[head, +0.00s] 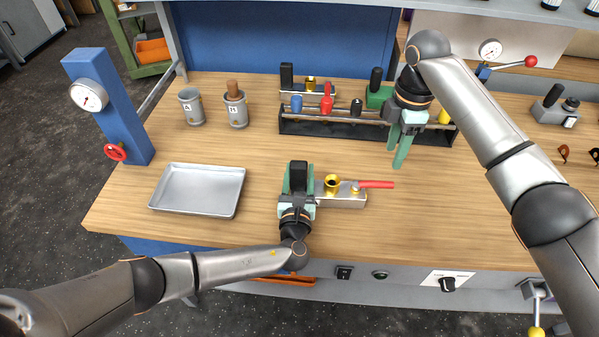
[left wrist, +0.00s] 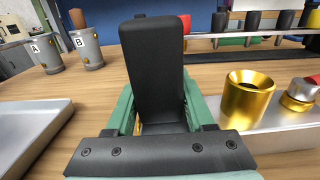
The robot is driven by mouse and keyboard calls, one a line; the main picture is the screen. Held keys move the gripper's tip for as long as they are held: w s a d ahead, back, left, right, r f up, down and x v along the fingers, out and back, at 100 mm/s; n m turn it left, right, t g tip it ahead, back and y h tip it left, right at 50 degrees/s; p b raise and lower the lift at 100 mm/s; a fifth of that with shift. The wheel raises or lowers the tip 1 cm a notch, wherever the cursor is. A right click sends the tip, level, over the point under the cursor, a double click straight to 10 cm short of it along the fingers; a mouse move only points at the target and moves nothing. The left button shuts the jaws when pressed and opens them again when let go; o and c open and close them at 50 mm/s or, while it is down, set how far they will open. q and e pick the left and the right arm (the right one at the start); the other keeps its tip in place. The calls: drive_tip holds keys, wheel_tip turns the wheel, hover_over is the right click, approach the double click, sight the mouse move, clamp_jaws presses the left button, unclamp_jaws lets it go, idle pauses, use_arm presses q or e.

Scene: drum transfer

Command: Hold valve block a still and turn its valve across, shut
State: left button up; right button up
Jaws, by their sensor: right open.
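A valve block (head: 345,201) lies on the bench in front of the rack; I take it as valve block a, though no label shows. It has a black upright grip (left wrist: 152,75), a gold port (head: 332,183) and a red lever (head: 376,184) pointing right, in line with the block. My left gripper (head: 298,178) has its green fingers on both sides of the black grip, seemingly against it. The gold port also shows in the left wrist view (left wrist: 250,100). My right gripper (head: 398,154) is open and empty, fingers down, behind and right of the lever.
A metal tray (head: 198,190) lies to the left. Two grey cups (head: 191,107) and a blue gauge post (head: 108,108) stand at the back left. A black rack (head: 340,128) with coloured handles is behind the block. The bench right of the lever is clear.

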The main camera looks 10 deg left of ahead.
use_arm(q)
clamp_jaws()
idle(0.4)
use_arm(e)
drive_tip(key=shift+c, duration=0.3)
